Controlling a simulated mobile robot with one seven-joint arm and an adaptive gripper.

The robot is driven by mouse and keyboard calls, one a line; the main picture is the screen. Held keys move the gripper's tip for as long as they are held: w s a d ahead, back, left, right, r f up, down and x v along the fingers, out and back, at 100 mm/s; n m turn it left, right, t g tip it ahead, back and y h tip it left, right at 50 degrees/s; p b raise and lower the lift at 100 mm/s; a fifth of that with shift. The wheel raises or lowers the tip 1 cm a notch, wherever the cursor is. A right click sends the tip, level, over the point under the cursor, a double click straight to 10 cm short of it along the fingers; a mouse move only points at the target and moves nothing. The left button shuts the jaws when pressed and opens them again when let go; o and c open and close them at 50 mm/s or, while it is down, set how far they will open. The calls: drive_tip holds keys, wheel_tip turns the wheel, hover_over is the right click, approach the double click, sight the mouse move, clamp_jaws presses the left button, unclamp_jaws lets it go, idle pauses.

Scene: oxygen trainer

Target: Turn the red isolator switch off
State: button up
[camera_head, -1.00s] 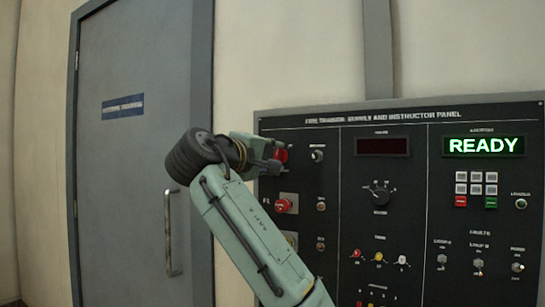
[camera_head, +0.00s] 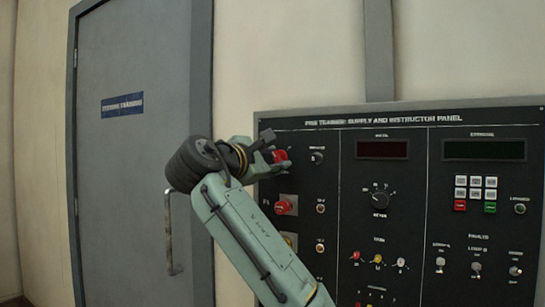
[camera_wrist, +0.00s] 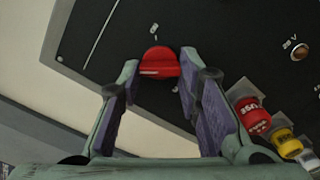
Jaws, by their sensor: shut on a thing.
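The red isolator switch (camera_head: 281,156) is at the upper left of the black panel in the head view, partly hidden by my gripper (camera_head: 272,153). In the wrist view the red knob (camera_wrist: 158,63) shows between the fingertips of my gripper (camera_wrist: 159,78), near the panel face. My gripper is shut on the knob, with a finger on either side of it. The knob's exact pointer setting is hard to read.
The right-hand display (camera_head: 484,149) is dark. A grey door (camera_head: 140,130) stands at the left.

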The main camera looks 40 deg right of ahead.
drive_tip(key=shift+n, duration=0.8)
drive_tip(key=shift+f, duration=0.1)
drive_tip(key=o, duration=1.1)
drive_tip(key=shift+o, duration=0.2)
drive_tip(key=shift+a, duration=0.1)
drive_tip(key=v, duration=1.2)
